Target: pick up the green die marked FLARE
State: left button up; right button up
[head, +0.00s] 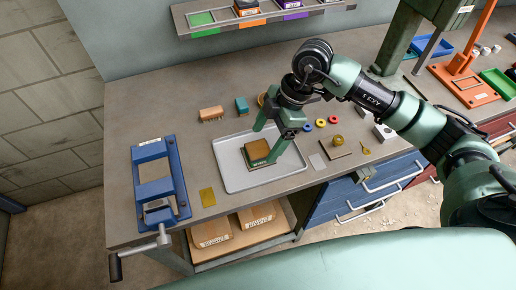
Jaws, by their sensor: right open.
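The green die (262,166) sits in the light grey tray (230,176) on the bench. It has a brown block (257,149) on top and a small white label on its front edge, too small to read. My right gripper (265,146) reaches down over the tray with its green fingers spread. One finger is behind the block and the other is at its right side. I cannot tell whether they touch it. My left gripper is not in view.
A blue clamp-like fixture (154,185) with a crank stands on the left. A brush (211,114) and teal block (242,105) lie behind the tray. Coloured rings (320,123) and small brass parts (337,140) lie right. A shelf (222,30) with coloured slots hangs behind.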

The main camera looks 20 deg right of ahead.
aim_at(258, 149)
jog(key=x, duration=0.4)
jog(key=shift+w+p, duration=0.35)
jog(key=shift+p, duration=0.05)
jog(key=shift+s+r, duration=0.1)
grip_shut()
jog(key=shift+r, duration=0.1)
